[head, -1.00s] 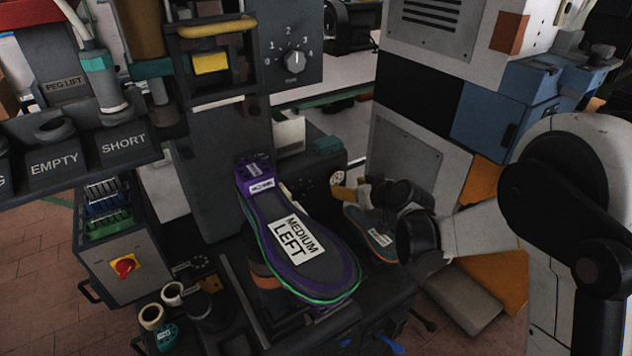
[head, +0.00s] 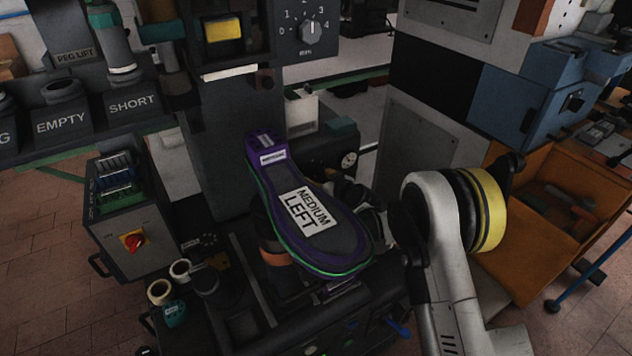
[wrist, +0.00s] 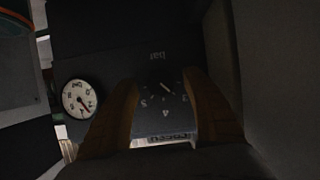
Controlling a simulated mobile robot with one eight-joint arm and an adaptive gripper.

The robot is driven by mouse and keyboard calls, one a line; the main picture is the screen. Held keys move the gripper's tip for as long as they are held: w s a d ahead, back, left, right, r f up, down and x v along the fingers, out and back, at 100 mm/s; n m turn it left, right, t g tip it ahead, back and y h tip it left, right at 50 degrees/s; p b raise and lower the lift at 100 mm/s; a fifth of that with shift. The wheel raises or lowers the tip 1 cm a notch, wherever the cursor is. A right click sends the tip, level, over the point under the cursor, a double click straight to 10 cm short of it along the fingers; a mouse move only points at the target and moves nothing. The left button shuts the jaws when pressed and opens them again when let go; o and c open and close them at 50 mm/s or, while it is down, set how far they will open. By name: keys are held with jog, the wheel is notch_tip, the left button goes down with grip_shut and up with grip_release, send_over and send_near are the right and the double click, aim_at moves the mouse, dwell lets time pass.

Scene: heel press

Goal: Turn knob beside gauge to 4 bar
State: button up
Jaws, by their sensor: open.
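In the wrist view a dark knob (wrist: 161,90) with a pale pointer line sits on a dark panel, ringed by numerals, with an upside-down "bar" label above. A round white gauge (wrist: 78,98) with a red needle is to its left; the gauge also shows in the head view (head: 348,160). My gripper (wrist: 162,84) is open, its two brown fingers on either side of the knob. I cannot tell whether they touch it. The pointer's exact reading is too dim to tell. In the head view the gripper is largely hidden behind the sole and my arm.
A purple-edged sole marked "MEDIUM LEFT" (head: 308,215) stands in front of the gauge. Another numbered knob (head: 312,33) is on the upper panel. A blue box (head: 520,110) and an orange bin (head: 560,215) are at the right.

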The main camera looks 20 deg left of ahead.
jog(key=shift+x, duration=0.8)
jog(key=shift+r, duration=0.1)
jog(key=c, duration=1.2)
jog(key=m+g+y, duration=0.1)
jog(key=m, duration=0.1)
jog(key=shift+m, duration=0.3)
jog(key=shift+m+g+y, duration=0.7)
jog(key=shift+m+y, duration=0.2)
jog(key=shift+m, duration=0.5)
